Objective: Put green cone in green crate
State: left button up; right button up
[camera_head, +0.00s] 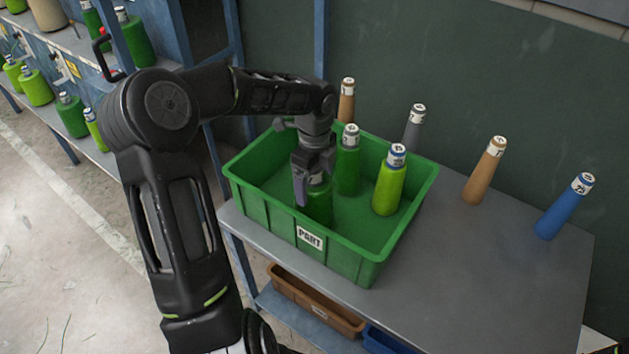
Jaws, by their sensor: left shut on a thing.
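The green crate (268,217) stands on the grey table with a white "PART" label on its front wall. My left gripper (313,190) reaches down inside the crate at its left front. It is shut on a green cone (320,203), whose upper part is partly hidden by the fingers. Another dark green cone (348,172) and a light green cone (389,188) stand upright in the crate, to the right of the held one. My right gripper is not in view.
A grey cone (413,130), two brown cones (484,175) (346,103) and a blue cone (562,209) stand outside the crate. The table (470,265) is bare at front right. Shelves with green cones (72,118) are at left. A brown bin (315,303) sits below the table.

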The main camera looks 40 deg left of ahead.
pick_arm(q)
jog(key=o, duration=2)
jog(key=shift+f, duration=0.1)
jog(key=shift+c, duration=0.2)
notch_tip(320, 180, up, 12)
jog(key=shift+r+b, duration=0.1)
jog(key=shift+b, duration=0.25)
